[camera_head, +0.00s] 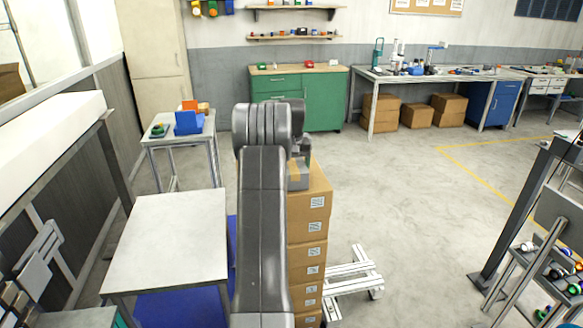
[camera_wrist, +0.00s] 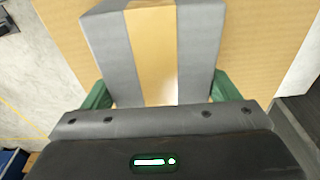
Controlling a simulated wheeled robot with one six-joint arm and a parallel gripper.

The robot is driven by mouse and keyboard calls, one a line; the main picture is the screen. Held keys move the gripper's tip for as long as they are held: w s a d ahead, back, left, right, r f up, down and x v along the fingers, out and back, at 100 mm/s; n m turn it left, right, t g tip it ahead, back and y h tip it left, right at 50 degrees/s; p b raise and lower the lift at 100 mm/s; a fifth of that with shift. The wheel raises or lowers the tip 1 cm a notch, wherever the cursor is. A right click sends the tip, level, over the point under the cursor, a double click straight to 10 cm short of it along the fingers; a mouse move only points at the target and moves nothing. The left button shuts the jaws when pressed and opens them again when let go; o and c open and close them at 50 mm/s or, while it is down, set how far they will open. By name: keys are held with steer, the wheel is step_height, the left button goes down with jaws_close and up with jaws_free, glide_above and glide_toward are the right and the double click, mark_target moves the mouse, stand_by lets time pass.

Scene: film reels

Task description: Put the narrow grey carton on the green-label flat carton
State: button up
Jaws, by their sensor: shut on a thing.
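The narrow grey carton (camera_wrist: 203,45), with a tan stripe down its middle, sits between the two green fingers of my gripper (camera_wrist: 163,92) in the wrist view. My gripper is shut on it. In the head view a small part of the grey carton (camera_head: 298,183) shows beside my arm, at the top of a stack of brown cartons (camera_head: 313,228). A broad cardboard top (camera_wrist: 262,60) lies under the grey carton; I cannot tell whether they touch. The stack's cartons carry small whitish labels; I cannot make out a green one. My arm hides the stack's left side.
A pale table (camera_head: 175,235) stands left of the stack, and a small table (camera_head: 180,140) with blue and orange items is behind it. A white frame (camera_head: 352,275) lies on the floor right of the stack. Open floor (camera_head: 420,210) extends further right, before a metal rack (camera_head: 540,265).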

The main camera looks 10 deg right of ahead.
steer(key=shift+s+a, duration=0.1)
steer(key=shift+a, duration=0.15)
steer(key=shift+f, duration=0.1)
steer(key=o, duration=1.1)
steer(key=shift+o, duration=0.2)
steer(key=r, duration=0.3)
steer(key=s+r+b, duration=0.1)
steer(key=r, duration=0.7)
steer(key=shift+s+d+r, duration=0.1)
steer(key=shift+s+d, duration=0.05)
steer(key=shift+d, duration=0.05)
steer(key=shift+a+r, duration=0.15)
steer(key=shift+r, duration=0.25)
